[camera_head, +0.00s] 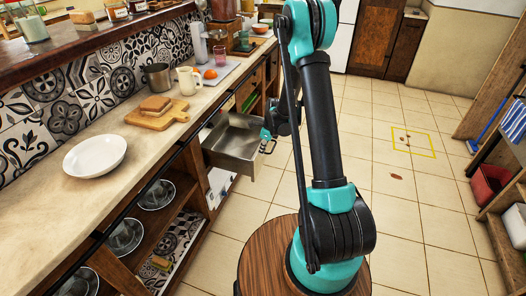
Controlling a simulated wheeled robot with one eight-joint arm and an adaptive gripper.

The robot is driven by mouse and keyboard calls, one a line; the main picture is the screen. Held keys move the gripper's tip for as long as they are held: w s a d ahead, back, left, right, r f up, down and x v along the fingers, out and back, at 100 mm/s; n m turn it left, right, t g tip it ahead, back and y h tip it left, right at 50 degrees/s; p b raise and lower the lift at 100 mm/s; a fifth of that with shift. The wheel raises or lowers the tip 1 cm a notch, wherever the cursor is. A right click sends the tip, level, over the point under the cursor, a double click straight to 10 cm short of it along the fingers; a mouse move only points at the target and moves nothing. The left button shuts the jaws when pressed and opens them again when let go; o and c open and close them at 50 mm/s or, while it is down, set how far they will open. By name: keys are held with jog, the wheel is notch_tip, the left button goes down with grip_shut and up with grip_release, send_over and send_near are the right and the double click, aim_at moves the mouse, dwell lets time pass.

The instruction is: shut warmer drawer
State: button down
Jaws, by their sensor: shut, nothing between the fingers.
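The metal warmer drawer (238,140) is pulled out from the counter at the middle left of the head view. It looks empty inside, and its front panel faces the aisle on the right. My gripper (267,142) is at the drawer's front edge, near its handle. It is small in view and partly hidden by my arm; its fingers look closed with nothing held. I cannot tell whether it touches the drawer.
The counter (55,202) above holds a white plate (95,156), a cutting board with bread (157,112) and a mug (189,81). Open shelves with bowls (125,235) lie below. The tiled floor (420,200) to the right is mostly clear.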

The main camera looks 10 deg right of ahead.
jog(key=w+a, duration=0.6)
jog(key=a, duration=0.6)
jog(key=shift+a, duration=0.15)
